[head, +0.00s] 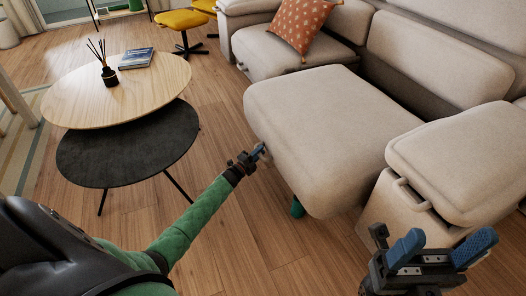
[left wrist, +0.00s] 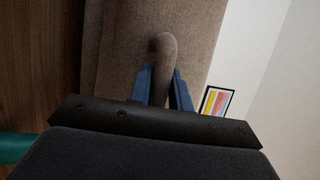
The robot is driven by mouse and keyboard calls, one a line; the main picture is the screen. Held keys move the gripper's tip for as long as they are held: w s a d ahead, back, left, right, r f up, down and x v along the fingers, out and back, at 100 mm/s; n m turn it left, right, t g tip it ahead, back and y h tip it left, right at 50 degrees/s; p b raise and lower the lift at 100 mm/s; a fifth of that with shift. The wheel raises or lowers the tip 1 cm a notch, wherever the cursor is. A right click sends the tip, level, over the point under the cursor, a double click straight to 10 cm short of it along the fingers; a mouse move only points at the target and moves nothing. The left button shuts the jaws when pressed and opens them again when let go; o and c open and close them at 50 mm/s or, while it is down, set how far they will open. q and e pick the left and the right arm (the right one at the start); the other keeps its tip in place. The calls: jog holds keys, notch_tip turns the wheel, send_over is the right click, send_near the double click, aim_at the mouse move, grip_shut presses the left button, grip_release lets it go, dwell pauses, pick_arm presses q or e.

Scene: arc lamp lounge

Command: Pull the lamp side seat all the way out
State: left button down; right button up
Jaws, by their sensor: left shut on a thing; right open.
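A beige sofa seat (head: 312,115) stands forward of the seats on either side, with open floor in front of it. My left gripper (head: 257,156) is at its front edge, low on the left. In the left wrist view, its blue fingers (left wrist: 162,88) are closed on a rounded beige handle (left wrist: 163,52) in front of the seat fabric. The handle is mostly hidden by the gripper in the head view. My right gripper (head: 446,242) is open and empty, in front of the right-hand sofa section. No lamp is in view.
A round wooden table (head: 120,95) and a lower dark round table (head: 130,150) stand to the left. Wooden floor (head: 222,120) is clear between them and the seat. The right-hand section (head: 460,160) has its own handle (head: 412,195). An orange cushion (head: 303,25) lies behind.

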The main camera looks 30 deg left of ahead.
pick_arm(q)
jog(key=shift+s+a+f, duration=0.1)
jog(key=shift+s+f, duration=0.05)
jog(key=shift+f, duration=0.05)
jog(key=c, duration=1.7)
grip_release()
jog(key=o, duration=0.4)
jog(key=shift+s+a+r, duration=0.1)
jog(key=shift+a+r, duration=0.05)
jog(key=p+v, duration=0.1)
jog(key=v, duration=0.6)
jog(key=shift+s+p, duration=0.4)
jog(key=shift+a, duration=0.1)
